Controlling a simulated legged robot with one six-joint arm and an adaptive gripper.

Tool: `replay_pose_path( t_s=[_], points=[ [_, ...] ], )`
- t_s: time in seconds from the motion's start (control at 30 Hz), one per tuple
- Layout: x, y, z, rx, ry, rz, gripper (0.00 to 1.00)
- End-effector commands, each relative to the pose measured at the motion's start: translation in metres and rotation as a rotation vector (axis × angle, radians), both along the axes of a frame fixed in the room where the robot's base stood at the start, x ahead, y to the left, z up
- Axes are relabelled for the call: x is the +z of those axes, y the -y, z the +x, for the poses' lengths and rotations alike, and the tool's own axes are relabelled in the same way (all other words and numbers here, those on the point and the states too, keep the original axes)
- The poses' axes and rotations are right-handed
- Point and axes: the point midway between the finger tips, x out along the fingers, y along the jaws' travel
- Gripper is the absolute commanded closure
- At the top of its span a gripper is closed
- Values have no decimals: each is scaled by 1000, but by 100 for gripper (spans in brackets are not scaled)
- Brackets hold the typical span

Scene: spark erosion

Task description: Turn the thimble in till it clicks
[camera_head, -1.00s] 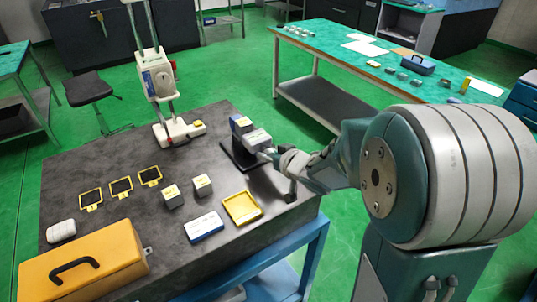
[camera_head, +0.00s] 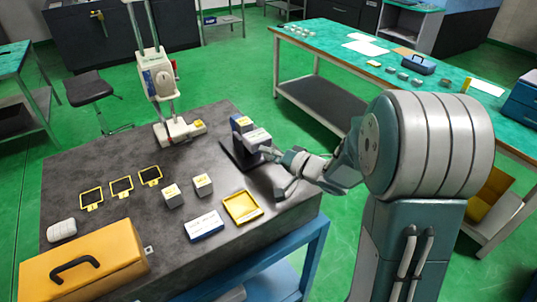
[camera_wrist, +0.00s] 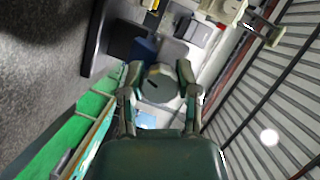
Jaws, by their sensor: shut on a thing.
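The thimble (camera_wrist: 160,84) is a round grey knob with a dark mark on its face, seen end-on in the wrist view. My gripper (camera_wrist: 159,78) has its two fingers on either side of it, shut on it. In the head view my gripper (camera_head: 272,157) reaches from the right to the near end of the grey measuring device (camera_head: 257,137). The device has a blue part and stands on a dark stand (camera_head: 236,155) at the table's right side. In the head view the thimble is too small and covered to make out.
The dark table (camera_head: 105,160) also bears a yellow tray (camera_head: 242,207), a blue-and-white box (camera_head: 204,226), two grey blocks (camera_head: 173,196), yellow frames (camera_head: 121,187), an orange toolbox (camera_head: 85,262) and a white column instrument (camera_head: 160,85). Bare tabletop lies left of the stand.

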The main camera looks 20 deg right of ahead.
Motion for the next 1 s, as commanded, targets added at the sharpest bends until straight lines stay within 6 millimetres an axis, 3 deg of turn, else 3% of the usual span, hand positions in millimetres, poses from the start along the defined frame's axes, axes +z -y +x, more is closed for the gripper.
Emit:
replay_pose_path(
  t_s=[1.0],
  points=[
    [-6,0,-1,-10,-316,918,100]
  ],
)
